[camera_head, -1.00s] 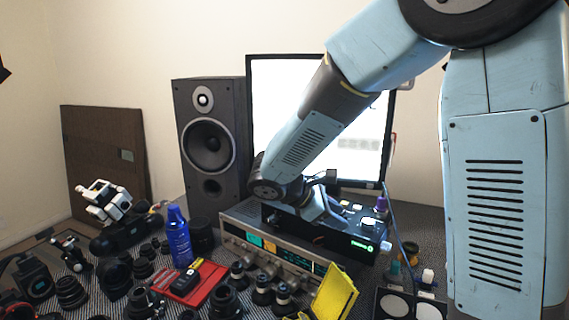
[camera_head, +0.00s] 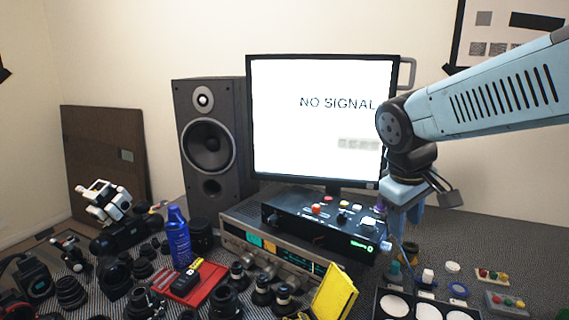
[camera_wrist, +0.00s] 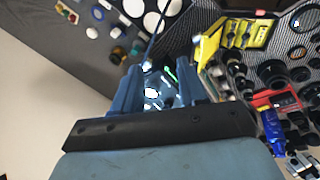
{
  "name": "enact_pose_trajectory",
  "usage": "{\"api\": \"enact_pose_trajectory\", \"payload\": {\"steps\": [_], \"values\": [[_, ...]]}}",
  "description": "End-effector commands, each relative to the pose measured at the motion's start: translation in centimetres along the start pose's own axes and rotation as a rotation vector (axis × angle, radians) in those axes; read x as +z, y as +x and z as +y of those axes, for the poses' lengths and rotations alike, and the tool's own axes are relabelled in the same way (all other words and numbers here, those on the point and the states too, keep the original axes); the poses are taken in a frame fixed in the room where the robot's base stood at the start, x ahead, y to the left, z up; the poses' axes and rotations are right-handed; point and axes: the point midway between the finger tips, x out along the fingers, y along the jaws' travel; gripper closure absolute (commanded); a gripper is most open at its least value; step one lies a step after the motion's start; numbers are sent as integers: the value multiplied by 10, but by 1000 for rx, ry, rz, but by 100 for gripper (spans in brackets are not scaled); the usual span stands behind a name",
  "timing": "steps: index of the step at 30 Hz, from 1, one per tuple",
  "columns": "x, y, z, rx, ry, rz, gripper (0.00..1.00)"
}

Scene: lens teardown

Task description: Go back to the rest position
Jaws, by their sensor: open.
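My gripper (camera_head: 403,208) hangs at the right of the monitor in the head view, fingers pointing down, above the right end of the black control box. In the wrist view my gripper (camera_wrist: 158,84) shows two blue fingers spread apart with nothing held between them. The black control box (camera_head: 300,217) with a red button and a green light sits on a silver receiver (camera_head: 238,236). Part of the box shows between the fingers in the wrist view.
A monitor (camera_head: 318,130) reading "NO SIGNAL" and a tall speaker (camera_head: 209,150) stand behind. Lenses, a blue spray can (camera_head: 179,240), a red tray (camera_head: 205,282) and a yellow case (camera_head: 335,292) crowd the front. A tray with white discs (camera_head: 428,310) lies at the front right.

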Motion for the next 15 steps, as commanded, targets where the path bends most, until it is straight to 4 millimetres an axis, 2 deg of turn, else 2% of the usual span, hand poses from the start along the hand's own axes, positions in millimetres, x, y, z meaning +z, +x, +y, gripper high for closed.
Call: {"api": "enact_pose_trajectory", "payload": {"steps": [6, 15], "values": [[26, -18, -2, -60, 232, 133, 58], [46, -38, -9, -121, 477, 286, 58]]}}
